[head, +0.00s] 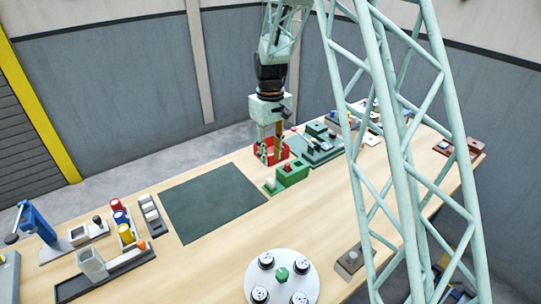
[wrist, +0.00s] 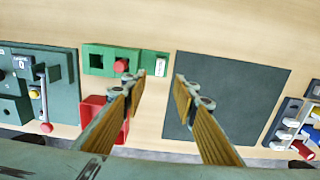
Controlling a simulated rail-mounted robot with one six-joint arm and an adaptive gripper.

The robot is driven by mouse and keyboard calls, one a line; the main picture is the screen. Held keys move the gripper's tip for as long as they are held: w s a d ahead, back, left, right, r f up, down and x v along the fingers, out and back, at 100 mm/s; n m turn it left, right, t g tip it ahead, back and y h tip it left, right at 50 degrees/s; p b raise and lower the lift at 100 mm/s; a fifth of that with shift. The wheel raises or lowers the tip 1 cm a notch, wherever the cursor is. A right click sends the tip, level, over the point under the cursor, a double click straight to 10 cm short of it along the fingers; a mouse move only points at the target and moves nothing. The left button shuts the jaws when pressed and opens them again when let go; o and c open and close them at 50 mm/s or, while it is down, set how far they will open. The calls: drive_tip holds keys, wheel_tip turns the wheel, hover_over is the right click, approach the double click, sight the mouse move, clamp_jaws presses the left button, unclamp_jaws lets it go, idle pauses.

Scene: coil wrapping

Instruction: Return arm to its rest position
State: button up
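My gripper (head: 267,151) hangs over the far side of the wooden table, pointing down. In the wrist view my gripper (wrist: 159,80) shows two fingers with wood-coloured pads, spread wide apart with nothing between them. Below it lies bare table between a green block fixture (wrist: 100,60) and a dark green mat (wrist: 235,95). In the head view the green fixture (head: 292,174) stands just right of the gripper, and a red tray (head: 262,152) is behind the fingers. How far the fingertips are above the table I cannot tell.
The dark mat (head: 212,202) is empty. Coloured spools (head: 122,222) and a blue press (head: 38,222) stand at the left. A round white plate (head: 281,278) with several black-and-white parts is at the front. A green machine (head: 320,148) stands right of the red tray.

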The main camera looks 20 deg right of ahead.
drive_tip(key=shift+r, duration=0.1)
idle(0.3)
drive_tip(key=s+r+m+t+b, duration=0.2)
drive_tip(key=s+r+b, duration=0.2)
drive_tip(key=s+r, duration=1.85)
drive_tip(key=s+m+t+b, duration=0.2)
drive_tip(key=s+b, duration=0.1)
drive_tip(key=s, duration=2.6)
drive_tip(key=shift+s+r, duration=0.25)
